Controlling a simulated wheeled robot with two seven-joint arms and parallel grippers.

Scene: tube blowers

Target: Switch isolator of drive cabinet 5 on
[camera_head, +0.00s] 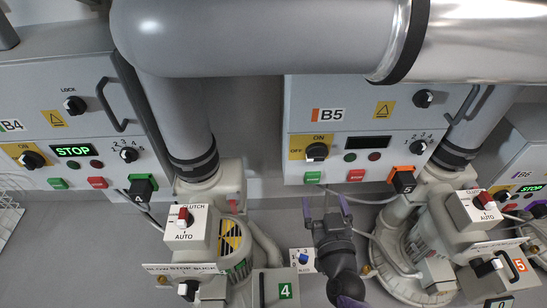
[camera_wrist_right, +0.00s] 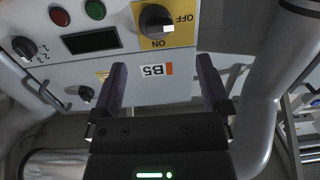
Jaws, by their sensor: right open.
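Drive cabinet B5 (camera_head: 345,95) is the grey box right of centre in the head view. Its isolator (camera_head: 317,152) is a black rotary knob on a yellow plate marked ON at the top and OFF at the left. In the right wrist view, upside down, the isolator (camera_wrist_right: 157,22) has its white mark toward the OFF side. The display (camera_head: 368,142) beside it is dark. My right gripper (camera_head: 326,207) is open and empty, below the isolator and apart from it. Its two purple fingers (camera_wrist_right: 163,85) flank the B5 label in the wrist view. My left gripper is not in view.
Green (camera_head: 312,177) and red (camera_head: 356,175) buttons and an orange connector (camera_head: 403,178) line the cabinet's lower edge. A large grey pipe (camera_head: 250,40) crosses above. Blowers stand at both sides. Cabinet B4 (camera_head: 60,90) has a lit STOP display. A small selector (camera_head: 303,258) sits left of my right wrist.

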